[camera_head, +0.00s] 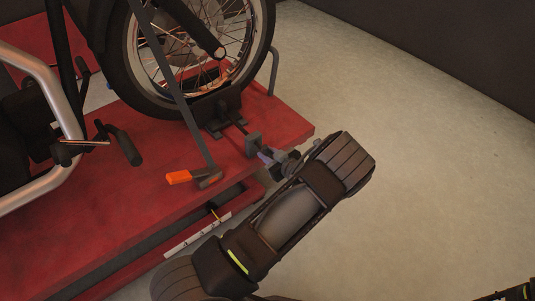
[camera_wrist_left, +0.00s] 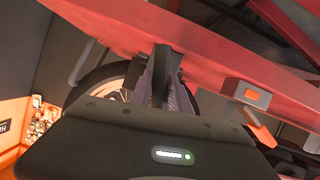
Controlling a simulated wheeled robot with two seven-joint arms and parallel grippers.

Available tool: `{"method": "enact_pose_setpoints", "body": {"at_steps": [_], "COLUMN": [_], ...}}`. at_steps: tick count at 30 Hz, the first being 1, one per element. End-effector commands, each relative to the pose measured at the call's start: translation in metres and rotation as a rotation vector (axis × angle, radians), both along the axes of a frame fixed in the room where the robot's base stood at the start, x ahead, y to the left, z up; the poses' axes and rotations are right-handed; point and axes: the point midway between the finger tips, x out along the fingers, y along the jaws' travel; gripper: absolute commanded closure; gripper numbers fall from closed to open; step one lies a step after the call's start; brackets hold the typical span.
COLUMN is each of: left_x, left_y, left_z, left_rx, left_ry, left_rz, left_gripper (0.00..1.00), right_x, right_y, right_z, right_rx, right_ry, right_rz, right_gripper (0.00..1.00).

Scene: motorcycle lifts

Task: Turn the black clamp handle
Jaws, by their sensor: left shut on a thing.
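The clamp's grey block (camera_head: 253,143) sits at the near end of the red lift platform, with a rod running back to the black wheel chock (camera_head: 222,108). My left gripper (camera_head: 272,157) is at the outer side of this block, just past the platform's edge. It is shut on the black clamp handle, which is mostly hidden by the fingers; the handle's exact angle cannot be told. In the left wrist view the dark fingers (camera_wrist_left: 162,78) point toward the red platform edge. My right gripper does not show.
A motorcycle wheel (camera_head: 195,50) stands in the chock. A grey bar slants down beside the wheel. The floor to the right (camera_head: 420,130) is clear.

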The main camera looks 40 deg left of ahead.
Motion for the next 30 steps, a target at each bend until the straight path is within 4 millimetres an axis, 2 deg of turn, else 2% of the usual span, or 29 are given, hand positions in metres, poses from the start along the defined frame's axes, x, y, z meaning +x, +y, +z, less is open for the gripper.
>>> {"method": "enact_pose_setpoints", "body": {"at_steps": [3,20,30], "left_x": [0.0005,0.001,0.0004], "left_y": [-0.0003,-0.0008,0.0], "left_z": [0.0002,0.0002,-0.0001], "left_rx": [0.0,0.005,0.049], "left_ry": [0.0,0.022,0.173], "left_rz": [-0.001,-0.001,0.001], "left_gripper": [1.0,1.0,1.0], "right_x": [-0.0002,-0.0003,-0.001], "right_y": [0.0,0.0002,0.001], "right_z": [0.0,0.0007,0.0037], "right_rx": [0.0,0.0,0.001], "right_ry": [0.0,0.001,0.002], "right_rz": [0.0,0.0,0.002], "right_gripper": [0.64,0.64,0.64]}}
